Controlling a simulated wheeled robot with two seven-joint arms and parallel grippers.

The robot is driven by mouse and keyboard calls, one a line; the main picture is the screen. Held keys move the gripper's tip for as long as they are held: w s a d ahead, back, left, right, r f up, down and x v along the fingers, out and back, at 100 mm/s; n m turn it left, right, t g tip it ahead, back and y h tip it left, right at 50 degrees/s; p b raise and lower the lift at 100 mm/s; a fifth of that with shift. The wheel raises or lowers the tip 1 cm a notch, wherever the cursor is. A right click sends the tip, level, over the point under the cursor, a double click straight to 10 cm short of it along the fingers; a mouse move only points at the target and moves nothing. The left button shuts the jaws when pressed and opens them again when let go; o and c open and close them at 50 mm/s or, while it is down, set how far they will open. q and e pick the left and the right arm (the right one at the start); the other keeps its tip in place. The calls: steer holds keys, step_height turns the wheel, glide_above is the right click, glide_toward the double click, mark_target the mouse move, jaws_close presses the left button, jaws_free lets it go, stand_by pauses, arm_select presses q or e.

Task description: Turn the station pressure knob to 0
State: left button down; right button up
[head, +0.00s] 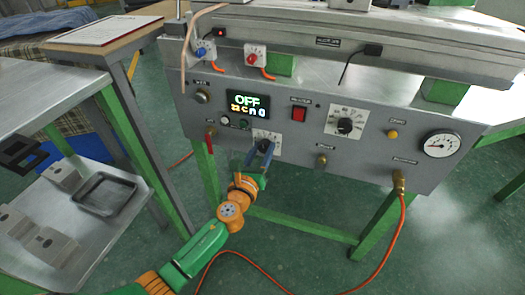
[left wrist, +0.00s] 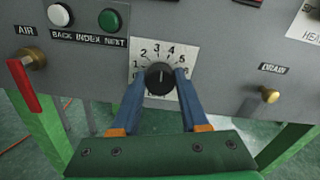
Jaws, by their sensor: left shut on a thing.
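The station pressure knob is a round black knob (left wrist: 159,77) on a white numbered dial plate (left wrist: 181,48), low on the grey front panel. My left gripper (left wrist: 158,86) is shut on it, with one blue finger on each side. In the head view the left gripper (head: 262,150) covers most of the knob, and part of the dial plate (head: 268,136) shows above it. Numbers around 1 to 5 show on the dial. A pale mark on the knob points roughly up, but its exact reading is hard to tell. My right gripper is not in view.
Above the knob is a display (head: 248,104) reading OFF. A red switch (head: 299,113), a second dial knob (head: 345,126) and a gauge (head: 440,144) lie to the right. A red-handled air valve (left wrist: 28,80) is to the left. A drain fitting (left wrist: 270,96) is to the right.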

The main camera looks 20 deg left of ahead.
arm_select(q)
steer(key=n, duration=0.5)
steer(key=shift+f+n+b, duration=0.1)
steer(key=shift+n+b, duration=0.2)
steer(key=shift+b, duration=0.1)
steer(key=n, duration=0.5)
steer(key=shift+a, duration=0.1)
steer(key=n, duration=0.5)
steer(key=shift+n, duration=0.4)
steer(key=n, duration=0.3)
steer(key=shift+f, duration=0.1)
steer(key=shift+n, duration=0.4)
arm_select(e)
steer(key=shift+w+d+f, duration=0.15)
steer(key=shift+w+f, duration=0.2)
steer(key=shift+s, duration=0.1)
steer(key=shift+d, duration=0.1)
arm_select(q)
steer(key=shift+c, duration=2.1)
jaws_free()
